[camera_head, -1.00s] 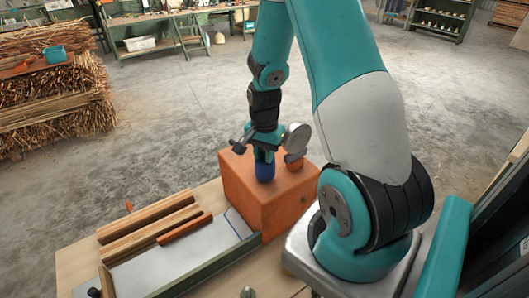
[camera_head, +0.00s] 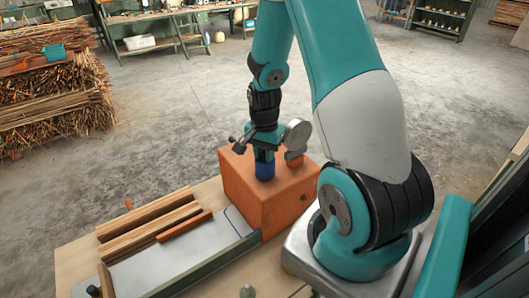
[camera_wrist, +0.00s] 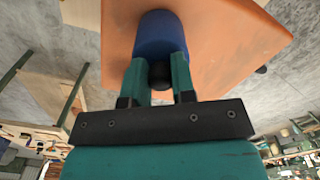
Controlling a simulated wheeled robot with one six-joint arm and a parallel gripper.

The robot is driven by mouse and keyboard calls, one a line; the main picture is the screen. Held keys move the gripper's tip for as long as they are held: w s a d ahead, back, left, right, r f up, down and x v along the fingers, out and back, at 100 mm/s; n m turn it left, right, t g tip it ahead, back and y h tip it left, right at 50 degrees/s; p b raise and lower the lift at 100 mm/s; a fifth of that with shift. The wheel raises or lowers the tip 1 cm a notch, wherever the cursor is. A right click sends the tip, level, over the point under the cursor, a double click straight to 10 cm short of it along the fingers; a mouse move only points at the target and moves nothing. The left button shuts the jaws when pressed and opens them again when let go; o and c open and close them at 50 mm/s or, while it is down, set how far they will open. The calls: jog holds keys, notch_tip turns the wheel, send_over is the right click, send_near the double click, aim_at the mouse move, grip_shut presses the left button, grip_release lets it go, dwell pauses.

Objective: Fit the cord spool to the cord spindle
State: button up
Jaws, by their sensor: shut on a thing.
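A blue cylinder (camera_head: 265,171), which looks like the cord spool, stands upright at the top of an orange box (camera_head: 237,192). My gripper (camera_head: 264,157) points down from above, with its teal fingers closed on the upper part of the cylinder. In the wrist view my gripper (camera_wrist: 160,78) has a finger on each side of a dark round knob (camera_wrist: 160,74), next to the blue cylinder (camera_wrist: 158,32). The orange box (camera_wrist: 220,40) lies beyond it. I cannot make out a separate spindle, nor whether the cylinder touches the box.
The orange box stands on a wooden bench (camera_head: 72,262). Bundled sticks (camera_head: 60,90) are stacked at the far left.

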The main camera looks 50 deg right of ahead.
jog(key=o, duration=1)
notch_tip(320, 180, up, 17)
jog(key=b, duration=0.2)
jog(key=shift+r, duration=0.15)
jog(key=s+a+n+t+y+b, duration=0.1)
jog(key=s+a+n+y+b, duration=0.1)
jog(key=a+n, duration=1)
jog(key=s+a+n+y, duration=0.1)
jog(key=s+a+n, duration=0.4)
jog(key=a, duration=0.4)
jog(key=s+a+n+g+y, duration=0.1)
jog(key=s+a+n, duration=0.4)
jog(key=s+a, duration=0.2)
jog(key=shift+a+b, duration=0.45)
jog(key=shift+a, duration=0.75)
